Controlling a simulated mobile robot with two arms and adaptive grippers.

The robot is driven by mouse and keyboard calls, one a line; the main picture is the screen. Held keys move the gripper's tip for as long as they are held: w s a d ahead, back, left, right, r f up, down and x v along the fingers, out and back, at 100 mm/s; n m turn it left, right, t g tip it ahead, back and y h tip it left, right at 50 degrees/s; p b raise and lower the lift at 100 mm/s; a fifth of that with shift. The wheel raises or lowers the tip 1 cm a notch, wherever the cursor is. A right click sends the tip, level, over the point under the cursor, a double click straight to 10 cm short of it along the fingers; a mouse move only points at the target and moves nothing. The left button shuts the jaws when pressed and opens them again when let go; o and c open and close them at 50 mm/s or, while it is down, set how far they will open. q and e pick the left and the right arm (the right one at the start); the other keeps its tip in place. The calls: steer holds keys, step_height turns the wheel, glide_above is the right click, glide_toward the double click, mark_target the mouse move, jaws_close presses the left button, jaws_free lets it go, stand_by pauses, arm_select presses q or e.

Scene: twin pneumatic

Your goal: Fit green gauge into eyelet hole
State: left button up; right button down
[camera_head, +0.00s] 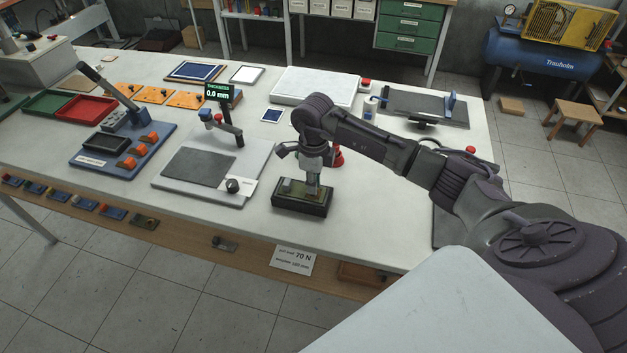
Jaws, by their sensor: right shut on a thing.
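My right gripper (314,183) points down over a dark block with an olive-green top (303,209) near the table's front edge. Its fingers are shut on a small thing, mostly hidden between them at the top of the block. I cannot tell whether this is the green gauge, or whether it touches the block. I cannot make out an eyelet hole at this size. My left gripper is not in view.
Left of the block are a thickness gauge stand (228,130) on a grey plate (208,191) and a blue lever fixture (120,152) with orange parts. Behind my right arm are a white board (315,86) and a dark plate (424,107). A red-topped piece (337,158) stands close behind the gripper.

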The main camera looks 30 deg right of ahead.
steer(key=shift+f, duration=0.15)
steer(key=c, duration=1.1)
jaws_free()
steer(key=shift+c, duration=0.2)
steer(key=shift+r, duration=0.3)
step_height(320, 180, up, 10)
steer(key=b, duration=0.4)
steer(key=shift+r, duration=0.9)
